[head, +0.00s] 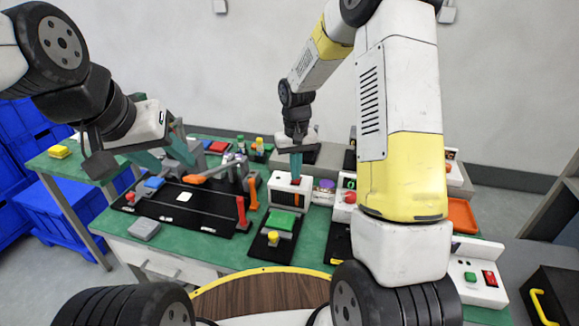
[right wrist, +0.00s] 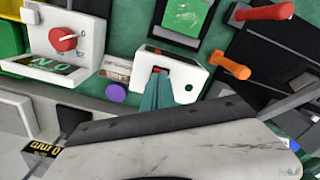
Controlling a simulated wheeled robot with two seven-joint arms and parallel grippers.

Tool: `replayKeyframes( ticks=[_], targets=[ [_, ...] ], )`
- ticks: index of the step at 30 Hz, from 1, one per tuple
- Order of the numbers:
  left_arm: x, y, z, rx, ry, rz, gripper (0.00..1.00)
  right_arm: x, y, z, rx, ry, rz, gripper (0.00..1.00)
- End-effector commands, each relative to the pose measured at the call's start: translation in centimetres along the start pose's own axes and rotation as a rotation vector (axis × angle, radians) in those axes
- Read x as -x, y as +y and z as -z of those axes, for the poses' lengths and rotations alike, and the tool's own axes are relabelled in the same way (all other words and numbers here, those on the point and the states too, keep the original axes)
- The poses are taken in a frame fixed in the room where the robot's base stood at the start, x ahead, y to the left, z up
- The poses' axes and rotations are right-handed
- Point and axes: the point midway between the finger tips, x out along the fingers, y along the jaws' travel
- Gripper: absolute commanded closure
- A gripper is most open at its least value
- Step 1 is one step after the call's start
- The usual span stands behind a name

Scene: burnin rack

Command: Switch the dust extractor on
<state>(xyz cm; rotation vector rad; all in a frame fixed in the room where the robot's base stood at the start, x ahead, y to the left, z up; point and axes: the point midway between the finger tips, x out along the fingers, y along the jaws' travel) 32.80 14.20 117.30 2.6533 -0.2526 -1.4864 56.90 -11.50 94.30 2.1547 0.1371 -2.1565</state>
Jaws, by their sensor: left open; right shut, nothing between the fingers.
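A white box (head: 290,192) with a dark front panel and a red switch stands near the middle of the bench. I cannot read a label that marks it as the dust extractor. My right gripper (head: 296,172) points straight down at the box top, shut and empty. In the right wrist view its teal fingertips (right wrist: 158,82) are at the opening in the white box (right wrist: 188,82), right by the red switch (right wrist: 160,69) and partly covering it. I cannot tell whether they touch. My left gripper (head: 167,157) is open and empty above the left part of the bench.
A white unit with a red knob (right wrist: 64,39) and a purple round part (right wrist: 115,92) are beside the box. A green block (head: 283,221) sits in front. Red levers (head: 241,211) stand to the left. A white panel with green and red buttons (head: 470,278) is at front right.

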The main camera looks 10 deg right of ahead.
Motion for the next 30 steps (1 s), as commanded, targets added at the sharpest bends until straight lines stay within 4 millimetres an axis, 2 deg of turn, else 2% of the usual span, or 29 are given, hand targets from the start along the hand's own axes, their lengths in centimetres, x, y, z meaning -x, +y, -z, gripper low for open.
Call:
replayKeyframes(
  ticks=[22, 30],
  targets=[
    [0.0, 0.0, 0.0, 0.0, 0.0, 0.0, 0.54, -1.1, 0.0, 0.0, 0.0, 0.0, 0.0, 1.0],
    [0.0, 0.0, 0.0, 0.0, 0.0, 0.0, 0.54, 0.1, 0.0, 0.1, 0.0, 0.002, 0.0, 1.0]
  ],
)
